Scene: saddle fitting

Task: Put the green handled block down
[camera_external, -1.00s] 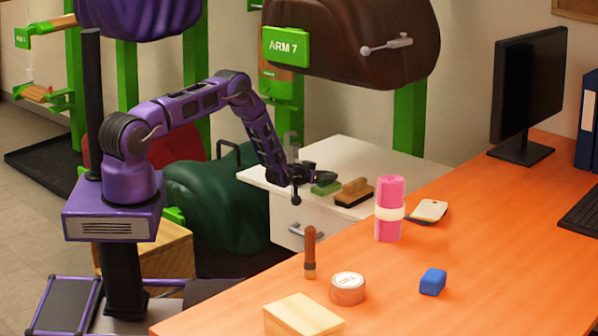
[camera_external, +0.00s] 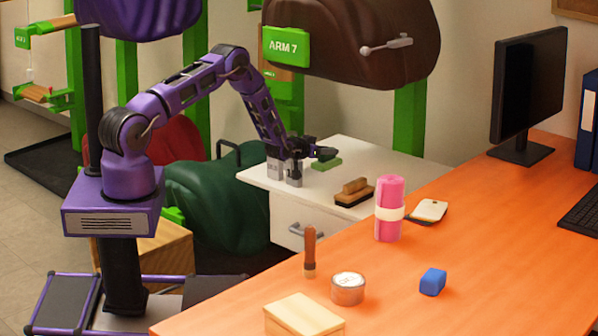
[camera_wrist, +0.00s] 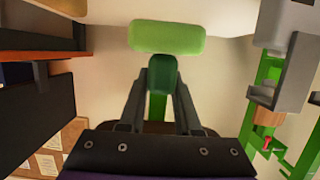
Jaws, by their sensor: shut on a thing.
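The green handled block (camera_external: 326,164) is over the white cabinet top, in front of my gripper (camera_external: 326,153) and slightly below it. Whether its underside touches the top is unclear. In the wrist view my gripper (camera_wrist: 163,88) is shut on the block's dark green handle, with one finger on each side. The lighter green body of the block (camera_wrist: 167,38) lies beyond the fingertips. The fingers and handle are small and partly hidden in the external view.
The white cabinet (camera_external: 391,163) has free room behind the block. A brown-handled brush (camera_external: 354,192) lies to its right. Grey metal pieces (camera_external: 293,171) stand left of it beside my wrist. The orange table (camera_external: 400,285) holds a pink roll (camera_external: 389,209) near the cabinet.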

